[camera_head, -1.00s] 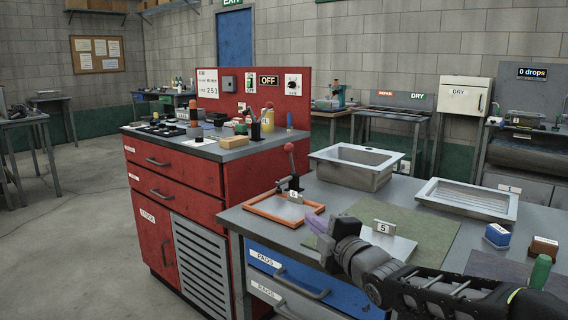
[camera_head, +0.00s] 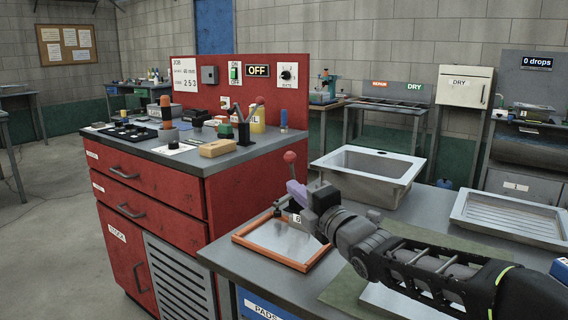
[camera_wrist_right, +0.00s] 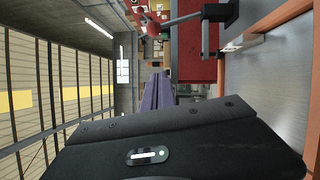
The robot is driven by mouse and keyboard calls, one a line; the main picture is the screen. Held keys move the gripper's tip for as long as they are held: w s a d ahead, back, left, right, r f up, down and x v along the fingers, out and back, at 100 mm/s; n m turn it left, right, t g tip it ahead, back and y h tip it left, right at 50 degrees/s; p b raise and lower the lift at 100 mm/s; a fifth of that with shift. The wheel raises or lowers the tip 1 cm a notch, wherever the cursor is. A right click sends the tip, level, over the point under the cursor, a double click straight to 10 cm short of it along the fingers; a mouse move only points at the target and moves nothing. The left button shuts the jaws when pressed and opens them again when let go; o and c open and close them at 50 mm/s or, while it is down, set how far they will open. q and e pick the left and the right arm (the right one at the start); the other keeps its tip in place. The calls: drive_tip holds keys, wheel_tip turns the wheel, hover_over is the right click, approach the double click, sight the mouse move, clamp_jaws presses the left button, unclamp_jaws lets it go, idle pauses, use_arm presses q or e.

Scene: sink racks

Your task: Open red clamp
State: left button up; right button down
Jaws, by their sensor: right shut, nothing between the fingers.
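The red clamp's round knob (camera_head: 290,157) stands up on its lever at the back of the orange-framed tray (camera_head: 243,237). Part of the lever and its mount are hidden behind my right gripper (camera_head: 296,192). That gripper's purple fingers are shut and empty, just below the knob in the head view; I cannot tell whether they touch the lever. In the right wrist view the shut fingers (camera_wrist_right: 157,92) point up the picture, and the red knob (camera_wrist_right: 152,28) shows beyond their tips, its dark lever running right to a black mount (camera_wrist_right: 220,12). My left gripper is not in view.
A number card (camera_head: 297,219) stands close beside my right gripper. A metal sink (camera_head: 367,176) and a ribbed drainer (camera_head: 515,215) stand to the right. A red cabinet (camera_head: 160,215) with tools on top stands left, across a narrow gap.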

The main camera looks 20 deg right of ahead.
drive_tip(key=w+r+p, duration=0.1)
drive_tip(key=w+p, duration=0.1)
drive_tip(key=w, duration=0.9)
drive_tip(key=shift+w+d+r, duration=0.25)
drive_tip(key=shift+d, duration=0.2)
drive_tip(key=shift+r, duration=0.1)
